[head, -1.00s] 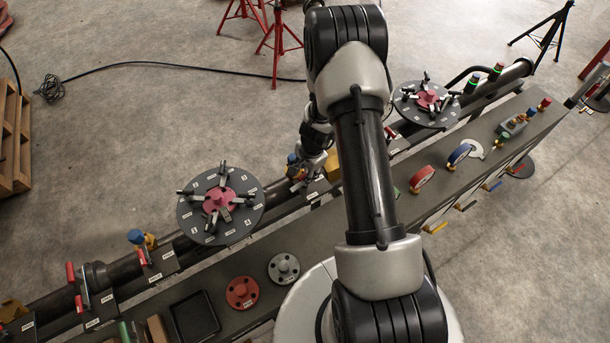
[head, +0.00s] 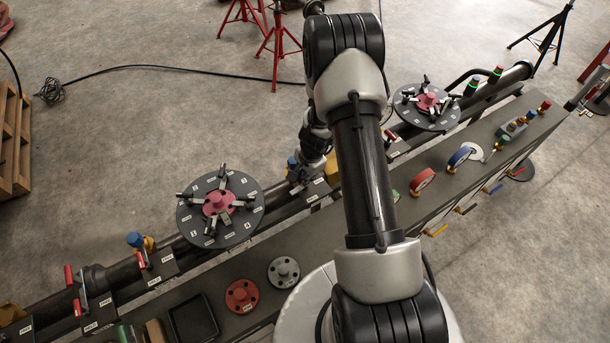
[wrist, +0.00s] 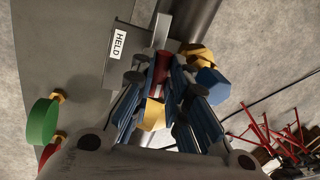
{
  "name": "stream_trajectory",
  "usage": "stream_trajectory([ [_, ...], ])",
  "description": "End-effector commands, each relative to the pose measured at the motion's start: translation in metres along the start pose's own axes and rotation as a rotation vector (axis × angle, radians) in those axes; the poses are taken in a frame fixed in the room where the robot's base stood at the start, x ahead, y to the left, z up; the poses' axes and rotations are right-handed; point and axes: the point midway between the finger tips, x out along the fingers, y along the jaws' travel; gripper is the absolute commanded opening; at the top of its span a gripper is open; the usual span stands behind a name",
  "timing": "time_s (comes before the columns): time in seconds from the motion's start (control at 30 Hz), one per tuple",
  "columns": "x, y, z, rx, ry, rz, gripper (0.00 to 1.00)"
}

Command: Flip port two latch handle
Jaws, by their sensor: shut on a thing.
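In the wrist view, my gripper (wrist: 165,80) is shut on a red latch handle (wrist: 161,66), which shows between its fingers. A blue-capped yellow fitting (wrist: 212,86) is close to the right of the fingers. In the head view, my gripper (head: 300,180) is low at a labelled plate (head: 315,191) on the dark pipe, beside the blue cap (head: 292,162). The handle is hidden there, and its port number cannot be read.
A flanged disc with several clamps (head: 240,222) lies left of my gripper, and another (head: 437,116) lies to the right. Other red handles (head: 82,290) stand at the lower left. Red and blue wheels (head: 422,178) stand on the grey bench. A green knob (wrist: 43,122) shows in the wrist view.

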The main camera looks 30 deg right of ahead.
Motion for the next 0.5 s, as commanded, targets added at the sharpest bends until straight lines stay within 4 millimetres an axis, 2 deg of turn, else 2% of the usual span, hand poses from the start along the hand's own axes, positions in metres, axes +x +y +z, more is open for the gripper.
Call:
stream_trajectory([
  [0.5, 0.0000, 0.0003, 0.0000, -0.064, -0.013, 0.001, 0.00],
])
